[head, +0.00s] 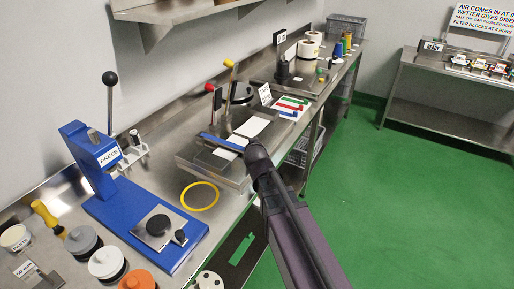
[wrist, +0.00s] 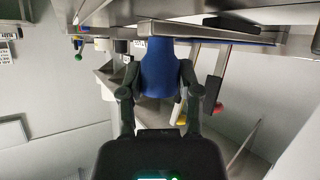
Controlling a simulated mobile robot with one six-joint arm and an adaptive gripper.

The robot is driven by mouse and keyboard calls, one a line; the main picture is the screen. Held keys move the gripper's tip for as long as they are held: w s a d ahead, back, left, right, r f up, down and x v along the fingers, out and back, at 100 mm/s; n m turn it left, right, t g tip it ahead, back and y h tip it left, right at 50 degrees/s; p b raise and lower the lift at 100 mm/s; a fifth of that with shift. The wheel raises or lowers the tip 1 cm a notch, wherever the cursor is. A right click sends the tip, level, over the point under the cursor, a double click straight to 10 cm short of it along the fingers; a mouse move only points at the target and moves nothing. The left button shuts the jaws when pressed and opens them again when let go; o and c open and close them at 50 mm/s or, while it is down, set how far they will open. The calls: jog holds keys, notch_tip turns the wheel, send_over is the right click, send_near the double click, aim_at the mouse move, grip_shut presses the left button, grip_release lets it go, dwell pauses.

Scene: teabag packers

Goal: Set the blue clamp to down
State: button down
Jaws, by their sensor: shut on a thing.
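A long blue bar (head: 222,143) runs across the top of a steel plate unit (head: 180,157) on the bench. It looks low over the plate; whether it touches cannot be told. It also shows in the wrist view (wrist: 258,41). My gripper (head: 256,152) is at the bar's right end, and its fingers are not clear in the head view. In the wrist view my gripper (wrist: 160,78) has a finger on each side of a rounded blue handle (wrist: 160,66) and is shut on it. In the head view my gripper hides this handle.
A red-knobbed lever (head: 214,98) and a yellow-knobbed lever (head: 231,70) stand upright behind the plate. A blue press (head: 108,160) stands left, with a yellow ring (head: 199,196) between. Colored strips (head: 290,104) lie beyond. The green floor (head: 400,200) is clear.

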jog(key=shift+s+f+b, duration=0.2)
jog(key=shift+f+b, duration=0.15)
jog(key=shift+f, duration=0.15)
jog(key=shift+d+f, duration=0.1)
jog(key=shift+c, duration=1.5)
grip_release()
jog(key=shift+w, duration=0.1)
